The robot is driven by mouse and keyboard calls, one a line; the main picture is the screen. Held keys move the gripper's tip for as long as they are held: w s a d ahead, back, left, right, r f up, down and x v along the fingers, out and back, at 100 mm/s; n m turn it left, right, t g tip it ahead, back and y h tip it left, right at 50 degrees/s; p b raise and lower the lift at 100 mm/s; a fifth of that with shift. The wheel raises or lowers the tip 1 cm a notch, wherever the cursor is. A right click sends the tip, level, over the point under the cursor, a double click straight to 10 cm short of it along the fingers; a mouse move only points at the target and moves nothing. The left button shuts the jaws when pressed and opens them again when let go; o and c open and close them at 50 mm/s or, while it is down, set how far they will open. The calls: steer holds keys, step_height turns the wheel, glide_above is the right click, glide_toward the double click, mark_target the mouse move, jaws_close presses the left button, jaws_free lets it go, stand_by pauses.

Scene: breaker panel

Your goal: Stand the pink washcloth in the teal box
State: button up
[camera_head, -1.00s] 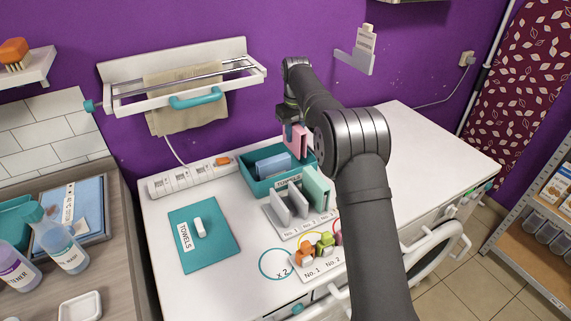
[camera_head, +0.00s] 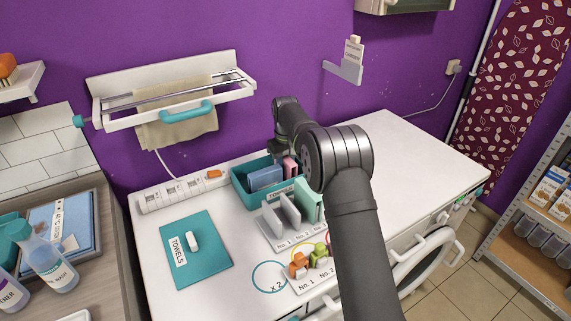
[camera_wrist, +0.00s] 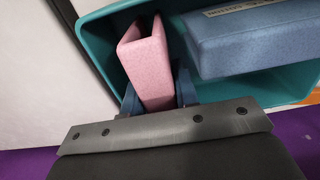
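The pink washcloth (camera_wrist: 147,62) is a folded upright slab between the two fingers of my gripper (camera_wrist: 158,90) in the wrist view. The fingers appear to press on both its sides. In the head view the washcloth (camera_head: 290,166) sits low, inside the teal box (camera_head: 238,185), with its lower part hidden by the box wall. My gripper is mostly hidden behind my arm there. In the wrist view the teal box (camera_wrist: 100,38) surrounds the washcloth. A blue folded cloth (camera_head: 265,178) stands in the box to the left of the pink one, with a gap between them (camera_wrist: 250,40).
A rack with grey and mint-green slabs (camera_head: 308,201) stands just in front of the box. Small orange and green figures (camera_head: 299,265) are nearer. A teal towels mat (camera_head: 205,265) lies left, and a power strip (camera_head: 180,196) behind. The white top (camera_head: 400,150) is clear on the right.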

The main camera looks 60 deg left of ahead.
steer(key=o, duration=0.4)
steer(key=shift+c, duration=0.2)
steer(key=shift+r, duration=0.1)
step_height(320, 180, up, 12)
steer(key=shift+r, duration=0.1)
steer(key=shift+f, duration=4.2)
steer(key=shift+f, duration=0.1)
